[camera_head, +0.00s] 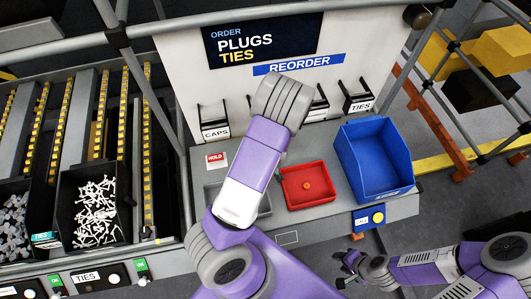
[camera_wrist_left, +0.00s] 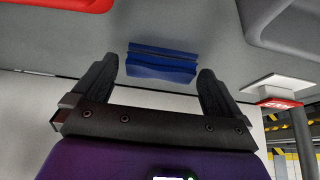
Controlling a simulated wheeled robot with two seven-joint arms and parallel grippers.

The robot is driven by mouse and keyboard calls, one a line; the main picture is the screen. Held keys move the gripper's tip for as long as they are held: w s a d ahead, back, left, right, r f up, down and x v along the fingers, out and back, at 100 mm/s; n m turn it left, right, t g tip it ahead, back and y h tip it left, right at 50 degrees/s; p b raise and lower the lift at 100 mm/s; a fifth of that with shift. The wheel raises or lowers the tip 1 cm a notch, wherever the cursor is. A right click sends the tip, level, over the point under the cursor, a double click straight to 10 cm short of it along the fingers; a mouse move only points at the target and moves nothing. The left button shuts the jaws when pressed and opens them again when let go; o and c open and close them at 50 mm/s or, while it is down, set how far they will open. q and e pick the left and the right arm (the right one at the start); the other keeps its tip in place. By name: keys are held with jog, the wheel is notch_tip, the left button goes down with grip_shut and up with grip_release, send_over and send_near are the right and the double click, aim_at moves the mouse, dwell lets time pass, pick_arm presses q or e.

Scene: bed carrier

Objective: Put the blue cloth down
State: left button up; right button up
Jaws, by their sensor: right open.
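In the left wrist view a folded dark blue cloth (camera_wrist_left: 162,64) lies on the grey bench top (camera_wrist_left: 90,38), close to the white back panel. My left gripper (camera_wrist_left: 159,68) is open, one finger on each side of the cloth, with a small gap at each side. I cannot tell how far above the bench the fingertips are. In the head view my left arm covers the cloth and the left gripper. My right gripper (camera_head: 350,268) is open and empty at the lower right, in front of the bench.
A red tray (camera_head: 333,198), a grey tray (camera_head: 211,205) and a blue bin (camera_head: 345,160) are on the bench. A HOLD sign (camera_head: 216,161) stands by the grey tray. Black parts bins (camera_head: 70,190) are at left. Hooks for caps and ties hang on the panel.

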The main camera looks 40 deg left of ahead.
pick_arm(q)
jog(key=p+v, duration=0.5)
jog(key=v, duration=0.7)
jog(key=shift+r, duration=0.2)
